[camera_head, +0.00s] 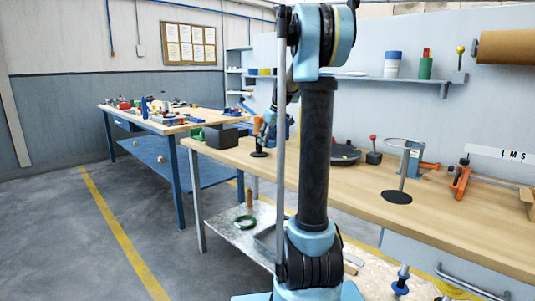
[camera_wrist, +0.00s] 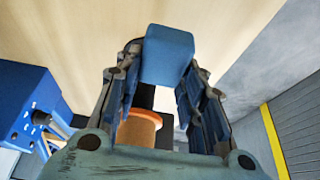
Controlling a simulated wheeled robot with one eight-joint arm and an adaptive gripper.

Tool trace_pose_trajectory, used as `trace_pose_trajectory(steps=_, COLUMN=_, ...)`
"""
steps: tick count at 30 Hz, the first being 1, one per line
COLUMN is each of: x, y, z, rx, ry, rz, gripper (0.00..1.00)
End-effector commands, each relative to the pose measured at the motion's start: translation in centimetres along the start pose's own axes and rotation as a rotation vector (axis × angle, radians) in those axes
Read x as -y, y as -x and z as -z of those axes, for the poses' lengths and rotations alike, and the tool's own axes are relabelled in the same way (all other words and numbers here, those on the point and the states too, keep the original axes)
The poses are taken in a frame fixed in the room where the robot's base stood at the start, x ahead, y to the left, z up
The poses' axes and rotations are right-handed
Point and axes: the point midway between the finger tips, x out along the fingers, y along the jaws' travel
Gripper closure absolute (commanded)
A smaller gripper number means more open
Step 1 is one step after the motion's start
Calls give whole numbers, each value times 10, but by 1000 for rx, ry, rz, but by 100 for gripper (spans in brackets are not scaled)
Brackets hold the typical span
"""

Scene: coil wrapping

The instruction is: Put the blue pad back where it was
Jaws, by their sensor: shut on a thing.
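The blue pad (camera_wrist: 168,55) is a block-like piece held between the two fingertips of my gripper (camera_wrist: 166,70) in the wrist view. The fingers are shut on it, one at each side. In the head view my own arm hides much of the gripper, and I cannot make out the pad there. An orange spool (camera_wrist: 138,130) with a dark core shows below the pad between the fingers. The orange spool (camera_head: 257,125) also shows in the head view, above a black round base (camera_head: 259,154) on the wooden bench, close to my gripper.
A dark box (camera_head: 221,137) stands on the bench to the left. A black round tray (camera_head: 345,154), a ring stand (camera_head: 402,172) and an orange clamp (camera_head: 461,180) stand to the right. In the wrist view a blue device (camera_wrist: 28,105) is at the left.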

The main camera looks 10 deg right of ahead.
Motion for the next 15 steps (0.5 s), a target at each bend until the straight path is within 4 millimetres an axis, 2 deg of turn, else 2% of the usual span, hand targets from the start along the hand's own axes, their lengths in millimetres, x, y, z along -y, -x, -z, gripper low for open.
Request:
trace_pose_trajectory(steps=3, x=0, y=-13, z=-6, rx=0, ry=0, rz=0, gripper=86)
trace_pose_trajectory(steps=11, x=0, y=-28, z=-12, rx=0, ry=0, rz=0, gripper=86)
trace_pose_trajectory(steps=15, x=-1, y=-45, z=-19, rx=0, ry=-1, rz=0, gripper=86)
